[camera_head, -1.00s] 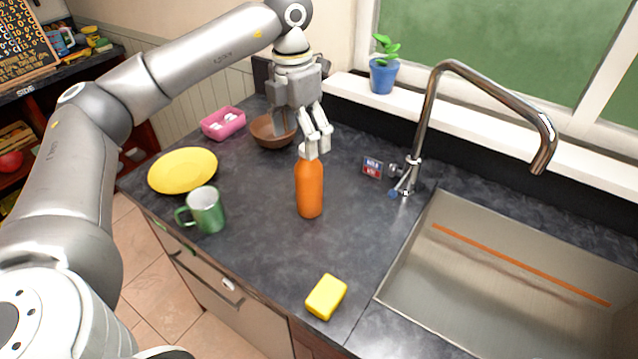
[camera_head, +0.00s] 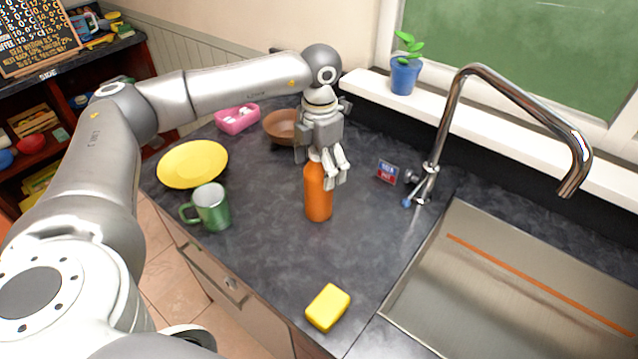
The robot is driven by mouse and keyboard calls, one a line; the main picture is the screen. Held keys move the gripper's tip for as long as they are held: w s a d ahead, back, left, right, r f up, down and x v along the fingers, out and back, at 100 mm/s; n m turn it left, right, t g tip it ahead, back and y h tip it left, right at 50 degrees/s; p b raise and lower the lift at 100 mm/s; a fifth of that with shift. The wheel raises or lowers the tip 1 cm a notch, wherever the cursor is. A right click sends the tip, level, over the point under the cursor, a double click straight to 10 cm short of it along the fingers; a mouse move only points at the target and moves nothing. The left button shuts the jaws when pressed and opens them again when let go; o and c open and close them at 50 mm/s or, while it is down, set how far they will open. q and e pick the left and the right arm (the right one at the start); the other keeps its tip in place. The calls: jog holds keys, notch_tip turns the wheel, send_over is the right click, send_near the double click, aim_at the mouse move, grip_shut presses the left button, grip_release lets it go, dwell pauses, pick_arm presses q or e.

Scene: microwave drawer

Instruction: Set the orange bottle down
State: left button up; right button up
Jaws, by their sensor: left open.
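The orange bottle (camera_head: 318,203) stands upright on the dark countertop (camera_head: 265,245), in the middle of the view. My left gripper (camera_head: 330,174) is open, with its fingers pointing down at the upper part of the bottle. The fingers hide the bottle's top and overlap its right side. I cannot tell whether they touch it. My right gripper is out of view.
A green mug (camera_head: 212,208) and a yellow plate (camera_head: 193,163) are left of the bottle. A brown bowl (camera_head: 281,126) and a pink container (camera_head: 237,119) are behind. A yellow sponge (camera_head: 327,307) lies in front. The faucet (camera_head: 440,130) and sink (camera_head: 500,285) are right.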

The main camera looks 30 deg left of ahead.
pick_arm(q)
jog(key=shift+s+f, duration=0.15)
jog(key=shift+f, duration=1.1)
jog(key=c, duration=1.1)
jog(key=shift+r, duration=0.15)
